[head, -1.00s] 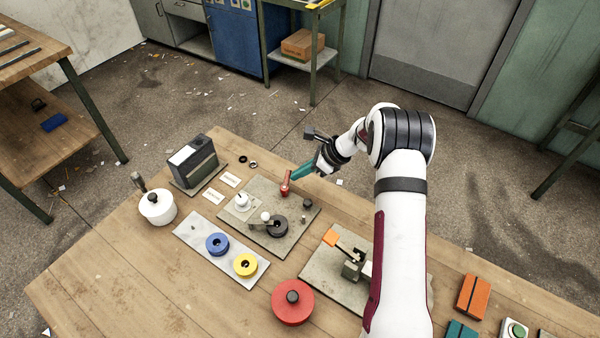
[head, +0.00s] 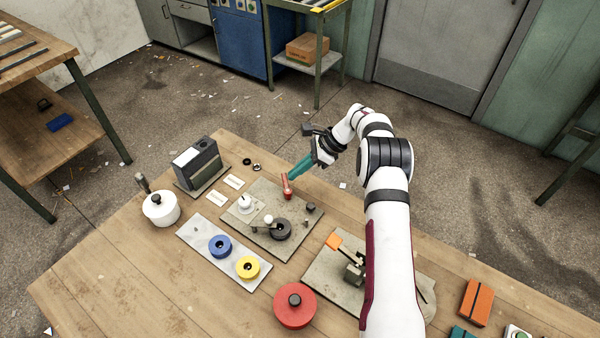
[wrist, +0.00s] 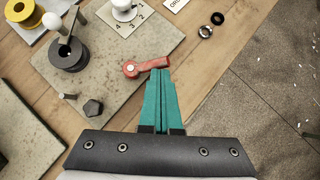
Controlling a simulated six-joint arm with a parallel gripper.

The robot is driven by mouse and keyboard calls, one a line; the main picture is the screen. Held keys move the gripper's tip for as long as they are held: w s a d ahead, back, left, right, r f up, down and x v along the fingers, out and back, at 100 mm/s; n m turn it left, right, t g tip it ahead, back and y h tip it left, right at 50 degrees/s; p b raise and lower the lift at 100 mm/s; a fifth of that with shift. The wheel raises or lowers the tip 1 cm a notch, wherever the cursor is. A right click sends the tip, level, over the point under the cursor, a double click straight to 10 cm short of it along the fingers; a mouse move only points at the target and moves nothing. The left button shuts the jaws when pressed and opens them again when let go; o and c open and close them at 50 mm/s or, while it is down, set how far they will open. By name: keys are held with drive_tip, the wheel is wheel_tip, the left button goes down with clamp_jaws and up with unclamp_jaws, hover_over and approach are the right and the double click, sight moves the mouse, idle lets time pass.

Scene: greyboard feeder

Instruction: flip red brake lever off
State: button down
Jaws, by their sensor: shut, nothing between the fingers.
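The red brake lever (head: 286,186) stands at the far edge of the grey feeder plate (head: 262,246). In the wrist view the lever (wrist: 149,66) has a round pivot end at left and an arm pointing right. My gripper (head: 291,178) has its teal fingers shut together with nothing between them. In the wrist view the fingertips (wrist: 158,73) are right at the lever's near side; whether they touch it, I cannot tell. In the head view the fingers partly overlap the lever's right side.
A white knob (head: 245,203) on a numbered dial and a black spool (head: 281,229) share the plate. A black-grey box (head: 198,163) stands left, and an orange-tipped lever fixture (head: 334,241) lies to the right.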

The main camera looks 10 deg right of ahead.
sight(285, 172)
drive_tip(key=shift+w+a, duration=0.4)
drive_tip(key=shift+a, duration=0.25)
drive_tip(key=shift+w+a, duration=0.15)
drive_tip(key=shift+a, duration=0.75)
drive_tip(key=v, duration=1.6)
drive_tip(key=shift+a, duration=0.1)
